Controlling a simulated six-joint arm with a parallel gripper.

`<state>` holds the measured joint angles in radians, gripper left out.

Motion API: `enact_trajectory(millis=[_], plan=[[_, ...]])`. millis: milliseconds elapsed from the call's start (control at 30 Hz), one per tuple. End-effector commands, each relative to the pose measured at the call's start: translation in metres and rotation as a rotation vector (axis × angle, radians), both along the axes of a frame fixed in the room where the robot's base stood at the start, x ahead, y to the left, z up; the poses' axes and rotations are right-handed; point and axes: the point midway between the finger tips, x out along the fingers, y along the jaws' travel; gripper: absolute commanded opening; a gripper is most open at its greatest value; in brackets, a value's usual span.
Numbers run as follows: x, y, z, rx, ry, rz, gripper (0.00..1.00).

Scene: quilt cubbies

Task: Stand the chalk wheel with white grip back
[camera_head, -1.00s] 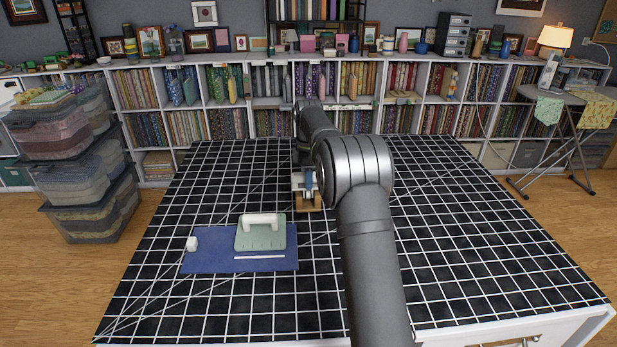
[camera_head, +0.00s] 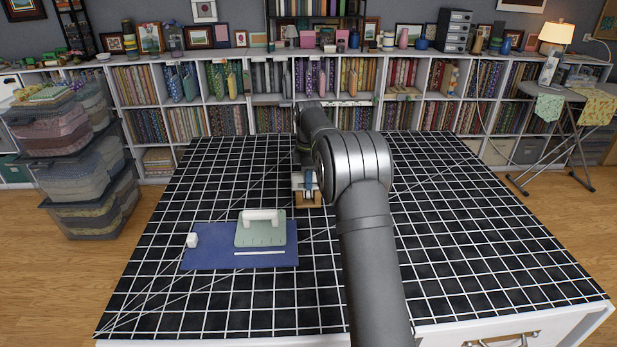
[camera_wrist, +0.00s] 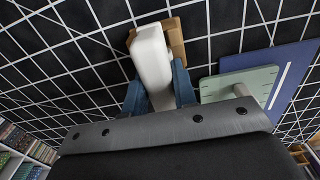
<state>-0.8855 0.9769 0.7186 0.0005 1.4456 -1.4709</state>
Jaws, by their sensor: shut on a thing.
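My gripper (camera_head: 309,187) is low over the middle of the cutting table, left of my forearm. In the wrist view its two blue fingers (camera_wrist: 158,88) are shut on the white grip of the chalk wheel (camera_wrist: 152,50). A tan wooden block (camera_wrist: 176,37) shows right at the far end of the grip; it also shows in the head view (camera_head: 309,203), just under the gripper. The wheel end is hidden, and I cannot tell whether the chalk wheel touches the block or sits in it.
A blue mat (camera_head: 215,259) lies left of the gripper. The black gridded table (camera_head: 450,240) is clear to the right.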

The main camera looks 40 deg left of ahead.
Motion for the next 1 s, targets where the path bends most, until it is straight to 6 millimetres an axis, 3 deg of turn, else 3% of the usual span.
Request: enact_trajectory(millis=[167,200,300,333,600,733,1000], plan=[[0.000,0.000,-0.003,0.000,0.000,0.000,0.00],[0.000,0.000,-0.003,0.001,-0.001,0.000,0.29],[0.000,0.000,-0.003,0.000,0.000,0.000,0.49],[0.000,0.000,-0.003,0.000,0.000,0.000,0.51],[0.000,0.000,-0.003,-0.001,0.001,0.000,0.51],[0.000,0.000,0.006,0.000,0.000,0.000,0.51],[0.000,0.001,0.063,0.004,-0.004,0.000,0.51]])
